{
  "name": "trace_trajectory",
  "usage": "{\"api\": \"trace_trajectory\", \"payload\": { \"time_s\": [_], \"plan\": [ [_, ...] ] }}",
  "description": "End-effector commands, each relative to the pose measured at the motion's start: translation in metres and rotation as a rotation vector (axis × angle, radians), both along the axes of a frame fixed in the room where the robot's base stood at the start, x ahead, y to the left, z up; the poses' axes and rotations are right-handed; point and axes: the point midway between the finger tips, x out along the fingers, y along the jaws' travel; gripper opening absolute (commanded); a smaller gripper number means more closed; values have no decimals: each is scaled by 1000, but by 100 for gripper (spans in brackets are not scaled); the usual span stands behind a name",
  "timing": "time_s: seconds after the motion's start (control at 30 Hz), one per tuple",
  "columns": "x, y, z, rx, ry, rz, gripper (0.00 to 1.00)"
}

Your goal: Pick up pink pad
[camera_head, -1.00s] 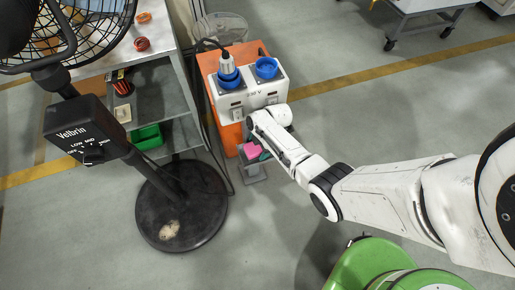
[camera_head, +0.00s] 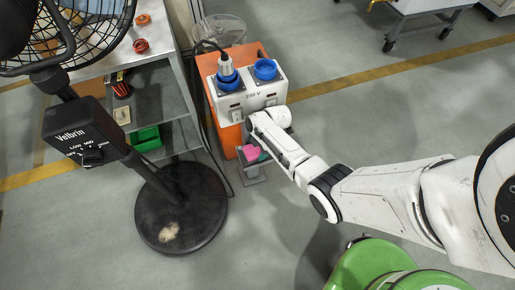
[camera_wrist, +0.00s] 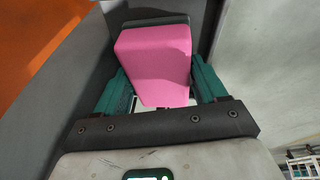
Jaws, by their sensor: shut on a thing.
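The pink pad (camera_wrist: 155,60) fills the middle of the wrist view, with a dark strip along its far edge. It also shows in the head view as a small pink patch (camera_head: 251,153) in front of the orange cabinet. My gripper (camera_wrist: 160,82) has its two teal fingers on either side of the pad and is shut on it. In the head view my arm comes in from the right and partly hides the gripper and the pad. A small grey stand (camera_head: 251,174) is below the pad; whether they touch cannot be told.
The orange cabinet (camera_head: 230,137) carries a white socket box (camera_head: 247,97) with blue sockets and a plugged-in cable. A black fan base (camera_head: 180,215) stands to the left, beside a metal shelf table (camera_head: 186,72). Open floor lies in front.

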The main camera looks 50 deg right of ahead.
Motion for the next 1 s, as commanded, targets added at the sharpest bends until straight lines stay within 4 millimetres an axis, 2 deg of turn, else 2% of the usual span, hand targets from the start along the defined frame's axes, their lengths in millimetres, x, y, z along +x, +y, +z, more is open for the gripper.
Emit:
{"api": "trace_trajectory", "payload": {
  "time_s": [0.17,0.37,0.8,1.0],
  "plan": [
    [0,0,7,0,0,0,42],
    [-13,9,23,1,0,0,42],
    [-83,57,66,1,0,1,42],
    [-106,72,79,1,1,2,42]
  ]
}}
